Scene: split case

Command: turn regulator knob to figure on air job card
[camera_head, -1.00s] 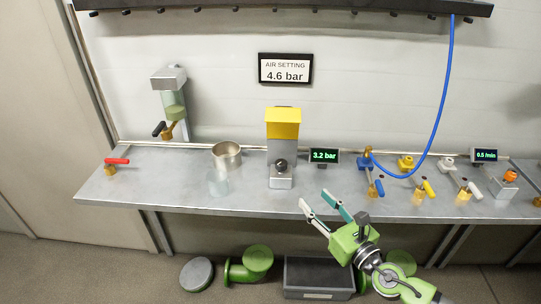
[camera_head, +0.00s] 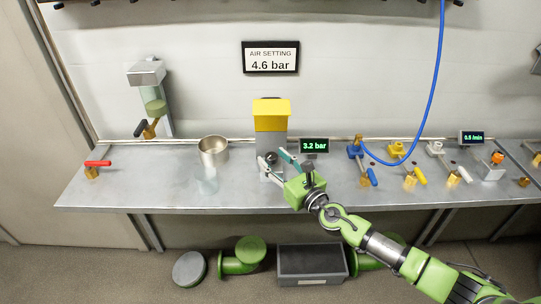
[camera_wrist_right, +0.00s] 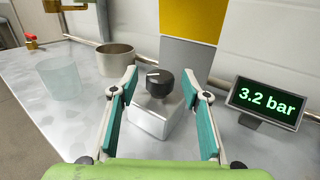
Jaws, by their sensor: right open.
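The air job card (camera_head: 270,58) on the wall reads "AIR SETTING 4.6 bar". The regulator is a grey body with a yellow top (camera_head: 271,114) on the bench. Its black knob (camera_wrist_right: 160,82) sits on a silver block (camera_wrist_right: 157,118) at its front, with a white mark on top. The digital readout (camera_head: 314,146) shows 3.2 bar, also in the right wrist view (camera_wrist_right: 265,102). My right gripper (camera_head: 277,160) is open at the knob. In the wrist view its fingers stand on either side of the knob and block, apart from the knob. My left gripper is not in view.
A metal cup (camera_head: 213,151) and a clear glass (camera_head: 206,181) stand left of the regulator. To the right are a blue valve (camera_head: 356,148), a yellow valve (camera_head: 397,150) and a 0.5 l/min readout (camera_head: 473,137). A blue hose (camera_head: 433,80) hangs down.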

